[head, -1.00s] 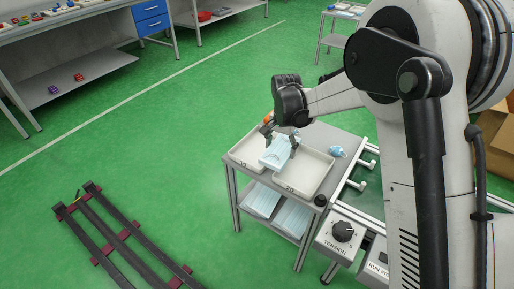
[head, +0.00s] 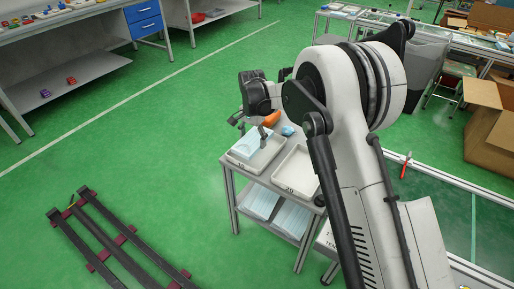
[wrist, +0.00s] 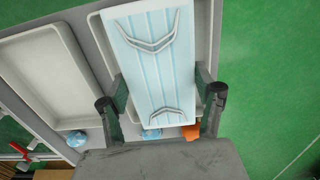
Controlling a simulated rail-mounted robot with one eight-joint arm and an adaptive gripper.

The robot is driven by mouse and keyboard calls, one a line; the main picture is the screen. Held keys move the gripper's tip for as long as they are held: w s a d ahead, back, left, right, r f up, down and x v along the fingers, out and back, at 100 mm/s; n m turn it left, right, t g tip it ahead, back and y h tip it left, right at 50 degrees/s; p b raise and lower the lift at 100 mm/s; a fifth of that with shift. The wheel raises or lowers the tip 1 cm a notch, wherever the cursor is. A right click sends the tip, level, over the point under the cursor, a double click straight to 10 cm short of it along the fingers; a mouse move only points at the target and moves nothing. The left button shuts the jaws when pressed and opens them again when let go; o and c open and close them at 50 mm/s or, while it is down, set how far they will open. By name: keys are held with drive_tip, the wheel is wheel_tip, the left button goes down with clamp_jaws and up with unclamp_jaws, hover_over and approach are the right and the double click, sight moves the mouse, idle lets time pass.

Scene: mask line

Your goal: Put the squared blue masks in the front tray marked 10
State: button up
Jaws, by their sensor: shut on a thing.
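My gripper (head: 252,129) is shut on a flat, pleated light-blue mask (head: 246,146). The mask is over the tray marked 10 (head: 267,157), the left one on the cart in the head view. I cannot tell whether the mask touches the tray floor. The tray marked 20 (head: 296,172) is beside it and looks empty; it also shows in the wrist view (wrist: 45,80).
A crumpled blue mask (head: 288,130) and an orange object (head: 271,118) lie behind the trays. Flat blue masks (head: 262,201) lie on the cart's lower shelf. A dark rail frame (head: 115,240) lies on the floor at left. Cardboard boxes (head: 490,120) stand at right.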

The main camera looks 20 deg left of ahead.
sight(257, 145)
drive_tip(key=shift+w+d+f, duration=0.25)
drive_tip(key=shift+w+f, duration=0.15)
drive_tip(key=shift+w, duration=0.2)
drive_tip(key=shift+w+d+f, duration=0.25)
drive_tip(key=shift+w+f, duration=0.15)
drive_tip(key=shift+w, duration=0.15)
drive_tip(key=shift+f+b, duration=0.6)
drive_tip(key=shift+f, duration=1.35)
drive_tip(key=shift+f, duration=0.2)
drive_tip(key=o, duration=1)
drive_tip(key=shift+c, duration=0.2)
drive_tip(key=shift+r, duration=0.15)
wheel_tip(257, 145, up, 12)
drive_tip(key=shift+r+p, duration=0.1)
drive_tip(key=shift+p, duration=0.95)
